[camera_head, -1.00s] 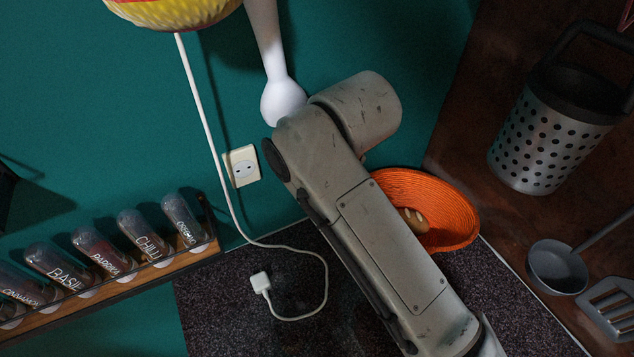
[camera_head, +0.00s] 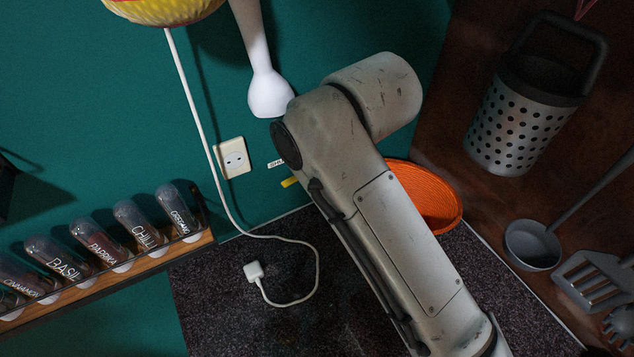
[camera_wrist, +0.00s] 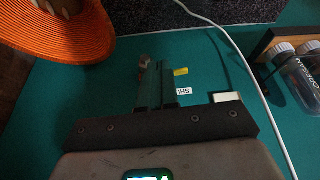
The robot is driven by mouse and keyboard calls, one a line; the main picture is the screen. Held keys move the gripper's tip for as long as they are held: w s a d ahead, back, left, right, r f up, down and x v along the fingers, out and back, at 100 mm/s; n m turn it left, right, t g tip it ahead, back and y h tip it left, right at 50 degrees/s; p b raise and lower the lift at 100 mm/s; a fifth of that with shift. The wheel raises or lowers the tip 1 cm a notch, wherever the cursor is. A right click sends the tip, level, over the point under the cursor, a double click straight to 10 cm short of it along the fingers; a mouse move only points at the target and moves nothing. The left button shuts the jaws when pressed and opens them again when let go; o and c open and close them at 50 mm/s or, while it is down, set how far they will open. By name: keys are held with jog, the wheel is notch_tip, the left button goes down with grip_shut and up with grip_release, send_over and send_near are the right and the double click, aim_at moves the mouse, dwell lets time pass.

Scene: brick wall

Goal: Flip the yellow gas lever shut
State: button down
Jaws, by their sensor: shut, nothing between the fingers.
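The yellow lever (camera_head: 290,182) shows as a short yellow piece on the green wall in the head view, mostly hidden behind my arm. A white label (camera_head: 276,163) with partly covered lettering is above it. In the wrist view, the lever's yellow end (camera_wrist: 181,71) shows just right of my fingers, near the label (camera_wrist: 184,91). A greyish metal piece (camera_wrist: 145,62) shows by the fingertips; its link to the lever is unclear. My gripper (camera_wrist: 157,72) is shut and empty, close beside the lever. I cannot tell if they touch. In the head view my gripper is hidden.
An orange basket (camera_head: 427,195) stands behind my arm on the dark counter (camera_head: 215,295). A white socket (camera_head: 231,158) and cable (camera_head: 222,195) are left of the lever. A spice rack (camera_head: 145,258) is at left; a perforated holder (camera_head: 520,125) and utensils hang right.

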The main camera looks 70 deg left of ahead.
jog(key=v, duration=0.6)
jog(key=shift+d+r+b, duration=0.3)
jog(key=shift+r+b, duration=0.05)
jog(key=shift+f, duration=0.1)
